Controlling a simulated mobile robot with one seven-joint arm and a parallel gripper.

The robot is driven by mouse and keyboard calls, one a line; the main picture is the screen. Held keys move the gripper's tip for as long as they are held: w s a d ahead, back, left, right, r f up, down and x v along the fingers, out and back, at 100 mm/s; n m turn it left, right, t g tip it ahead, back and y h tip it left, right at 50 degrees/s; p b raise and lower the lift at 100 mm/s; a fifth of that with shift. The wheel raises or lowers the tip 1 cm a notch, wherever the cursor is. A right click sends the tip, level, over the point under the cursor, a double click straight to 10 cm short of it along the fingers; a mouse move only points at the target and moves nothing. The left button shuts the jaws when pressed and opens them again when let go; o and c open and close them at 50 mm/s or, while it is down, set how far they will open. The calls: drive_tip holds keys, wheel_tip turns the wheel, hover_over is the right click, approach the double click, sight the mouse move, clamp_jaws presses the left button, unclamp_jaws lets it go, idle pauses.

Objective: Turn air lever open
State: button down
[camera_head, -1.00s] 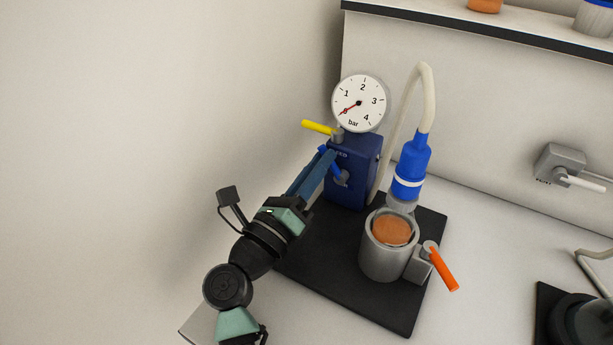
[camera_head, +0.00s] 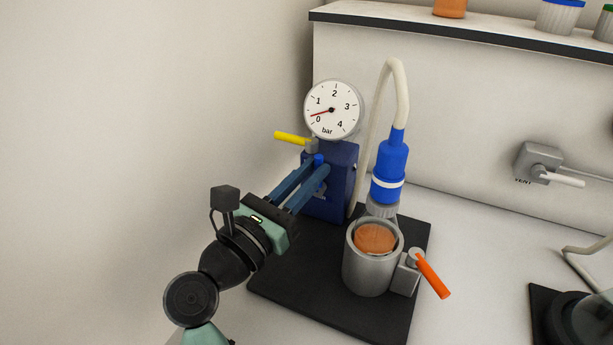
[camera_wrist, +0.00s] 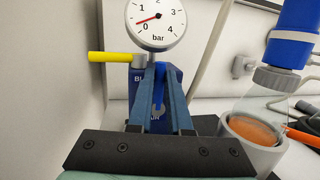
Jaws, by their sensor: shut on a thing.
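The blue air lever (camera_head: 318,160) is on the front of the dark blue valve block (camera_head: 343,178), below the pressure gauge (camera_head: 333,109). Only its bright blue tip shows in the head view; the fingers hide much of the rest. My gripper (camera_head: 320,166) reaches in from the lower left and is shut on the lever. In the wrist view, the lever (camera_wrist: 158,88) stands about upright between the two fingers. The "AIR" lettering below it is partly covered. The gauge needle points a little above 0.
A yellow lever (camera_head: 291,137) sticks out left, just above my fingers. To the right stand a grey metal cup (camera_head: 368,270) with orange contents, an orange-handled lever (camera_head: 432,275) and a blue hose fitting (camera_head: 391,165). The wall is close on the left.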

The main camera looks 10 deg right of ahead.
idle(0.4)
drive_tip(key=c, duration=0.8)
unclamp_jaws()
drive_tip(key=shift+c, duration=0.2)
drive_tip(key=b+v, duration=0.1)
drive_tip(key=v, duration=1.2)
